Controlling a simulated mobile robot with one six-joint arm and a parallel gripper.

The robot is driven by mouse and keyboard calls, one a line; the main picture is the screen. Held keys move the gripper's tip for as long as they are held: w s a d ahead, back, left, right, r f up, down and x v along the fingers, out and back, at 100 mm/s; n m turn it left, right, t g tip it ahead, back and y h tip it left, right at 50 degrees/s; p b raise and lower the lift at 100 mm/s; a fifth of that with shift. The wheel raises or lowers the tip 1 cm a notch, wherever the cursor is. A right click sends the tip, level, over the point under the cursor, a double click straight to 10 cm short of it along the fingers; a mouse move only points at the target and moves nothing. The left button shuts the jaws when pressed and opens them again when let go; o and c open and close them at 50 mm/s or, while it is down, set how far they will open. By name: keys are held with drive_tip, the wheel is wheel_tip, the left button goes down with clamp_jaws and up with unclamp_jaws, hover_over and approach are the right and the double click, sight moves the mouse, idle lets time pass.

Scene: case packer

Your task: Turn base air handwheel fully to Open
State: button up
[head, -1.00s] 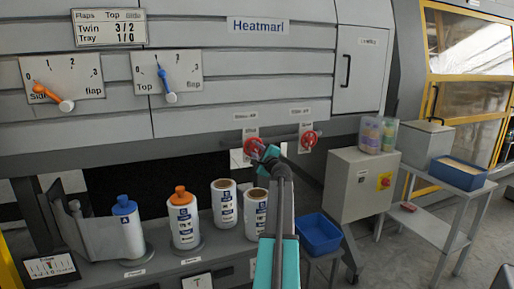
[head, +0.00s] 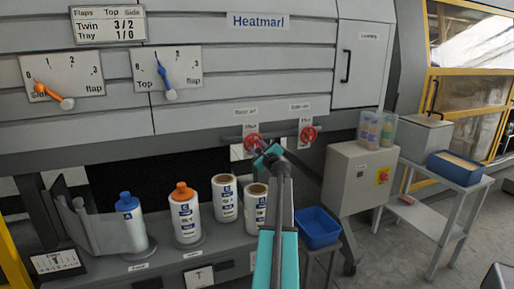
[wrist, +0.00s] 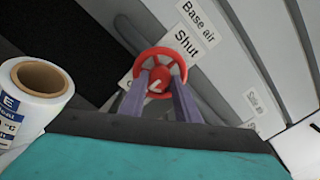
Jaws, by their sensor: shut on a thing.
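The base air handwheel (head: 252,142) is a red wheel on a grey pipe at the machine front. The wrist view shows the same red handwheel (wrist: 160,64) with a white mark on its hub. A plate beside it reads "Base air" and "Shut" (wrist: 187,40). My gripper (wrist: 159,85) has its two purple fingers at the lower rim of the handwheel, one on each side of the hub, and is shut on it. In the head view my gripper (head: 264,154) hides the wheel's lower right part.
A second red handwheel (head: 308,135), labelled side air, is to the right on the same pipe. Label rolls (head: 225,198) and bottles (head: 186,215) stand on the shelf below left. A grey cabinet (head: 345,185) and a blue bin (head: 317,231) are to the right.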

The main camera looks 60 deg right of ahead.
drive_tip(key=o, duration=1)
drive_tip(key=shift+o, duration=0.2)
drive_tip(key=shift+s, duration=0.1)
drive_tip(key=b+v, duration=0.1)
drive_tip(key=v, duration=1.2)
drive_tip(key=shift+s+a, duration=0.2)
drive_tip(key=shift+a, duration=0.1)
drive_tip(key=shift+s, duration=0.1)
